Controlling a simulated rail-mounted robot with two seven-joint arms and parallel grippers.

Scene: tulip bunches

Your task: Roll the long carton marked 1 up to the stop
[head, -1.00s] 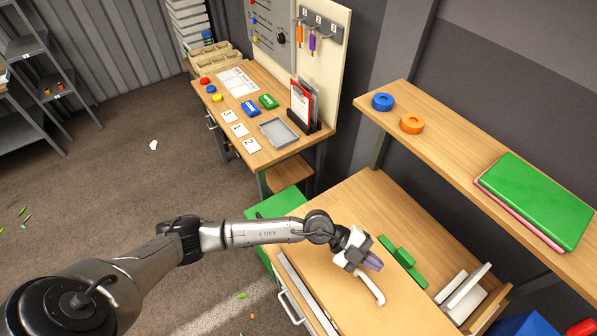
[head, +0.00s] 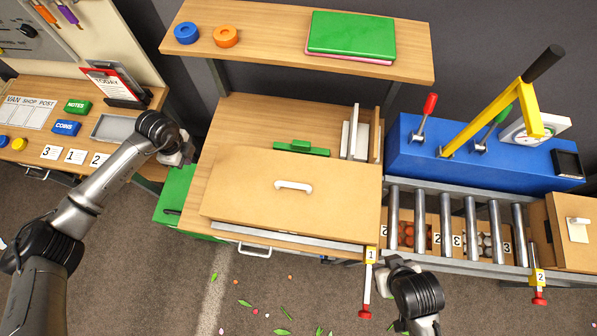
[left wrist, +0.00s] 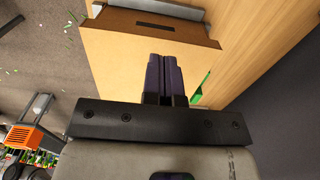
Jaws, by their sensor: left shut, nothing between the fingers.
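A wide tan box-like piece (head: 250,195) with a white handle lies on the wooden table; no number shows on it. A roller track (head: 430,220) stands to its right, with a tan carton (head: 575,255) at its far right end.
A blue machine (head: 400,160) with a yellow lever (head: 490,120) stands behind the rollers. A shelf (head: 270,55) overhangs the table's back. Green block (head: 302,148) and upright white boards (head: 355,138) stand behind the tan piece.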

